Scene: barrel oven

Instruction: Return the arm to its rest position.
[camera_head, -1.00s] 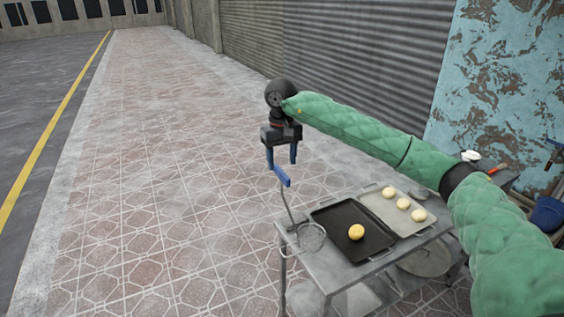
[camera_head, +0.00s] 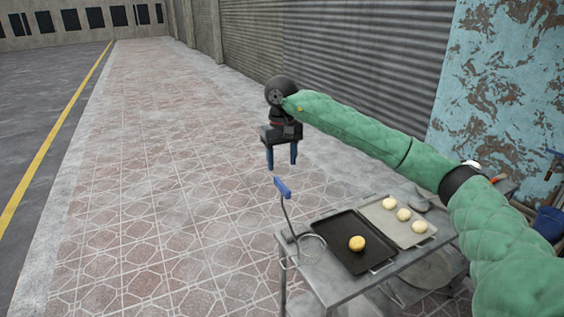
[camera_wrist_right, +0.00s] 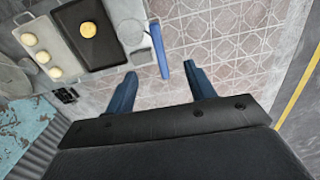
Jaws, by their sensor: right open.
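My right arm, in a green quilted sleeve, reaches in from the right in the head view. Its gripper (camera_head: 282,155) is open and empty, pointing down above and apart from a blue-handled wire tool (camera_head: 283,188). The tool stands at the left end of a metal table (camera_head: 345,285), its wire basket over the edge area. In the right wrist view the blue fingers of the gripper (camera_wrist_right: 164,88) are spread, with the blue handle (camera_wrist_right: 161,55) beyond them. My left gripper is not in view.
A dark tray (camera_head: 340,232) holds one yellow bun (camera_head: 357,243). A lighter tray (camera_head: 385,222) beside it holds several pale buns (camera_head: 404,214). A corrugated shutter (camera_head: 360,70) and a peeling blue wall (camera_head: 500,80) stand behind. The tiled floor at left is clear.

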